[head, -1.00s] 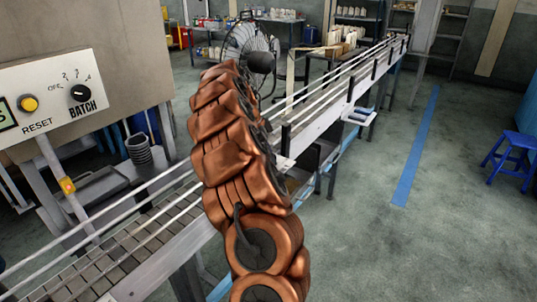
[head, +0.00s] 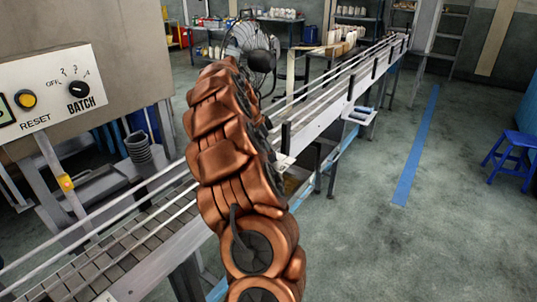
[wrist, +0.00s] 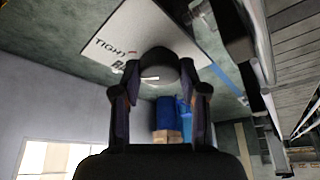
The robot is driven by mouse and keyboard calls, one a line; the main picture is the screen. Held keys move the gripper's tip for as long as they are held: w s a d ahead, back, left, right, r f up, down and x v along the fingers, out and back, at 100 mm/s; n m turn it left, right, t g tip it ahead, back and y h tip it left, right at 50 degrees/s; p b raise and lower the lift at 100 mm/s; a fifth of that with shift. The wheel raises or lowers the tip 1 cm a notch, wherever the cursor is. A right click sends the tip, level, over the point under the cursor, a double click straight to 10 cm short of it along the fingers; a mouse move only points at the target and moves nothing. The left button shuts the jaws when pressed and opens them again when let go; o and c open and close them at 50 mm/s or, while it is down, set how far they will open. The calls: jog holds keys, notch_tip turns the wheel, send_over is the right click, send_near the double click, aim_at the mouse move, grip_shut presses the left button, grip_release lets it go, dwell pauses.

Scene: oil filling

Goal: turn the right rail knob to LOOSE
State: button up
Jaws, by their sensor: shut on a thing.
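The right rail knob (wrist: 166,68) is a dark round knob in the wrist view, on a white label plate (wrist: 170,24). The word TIGHT shows on the plate to the left of the knob, with part of another word, cut off by my finger. No LOOSE marking is readable. My gripper (wrist: 163,84) is shut on the knob, with one dark finger on each side of it. A short pale mark lies at the knob's near edge; I cannot tell if it is the pointer. In the head view my copper-coloured arm hides the knob and gripper.
The conveyor (head: 330,118) with its pale rails runs from lower left to the back. A control panel (head: 45,92) with a RESET button and BATCH dial is at left. A fan (head: 250,45) stands behind my arm. Floor at right is open, with a blue stool (head: 517,150).

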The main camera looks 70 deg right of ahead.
jog(key=shift+w+a+f+n+b, duration=0.1)
jog(key=shift+f+n+b, duration=0.15)
jog(key=shift+n+b, duration=0.45)
jog(key=shift+n+t+h+b, duration=0.4)
jog(key=shift+n+b, duration=0.3)
jog(key=shift+n, duration=0.2)
jog(key=n+b, duration=0.1)
jog(key=n, duration=0.1)
jog(key=n+t+b, duration=0.1)
jog(key=n, duration=0.1)
jog(key=shift+r+n+t+h+b, duration=0.15)
jog(key=shift+n+t+h+b, duration=0.15)
jog(key=n+t+b, duration=0.1)
jog(key=n, duration=0.3)
jog(key=shift+s+t+b, duration=0.2)
jog(key=shift+t+b, duration=0.15)
jog(key=shift+t, duration=0.05)
jog(key=n+t, duration=0.1)
jog(key=n, duration=0.3)
jog(key=shift+s+r+b, duration=0.1)
jog(key=shift+s+b, duration=0.05)
jog(key=shift+b, duration=0.25)
jog(key=shift+n+t, duration=0.3)
jog(key=shift+n, duration=0.2)
jog(key=shift+r, duration=0.1)
jog(key=o, duration=1.1)
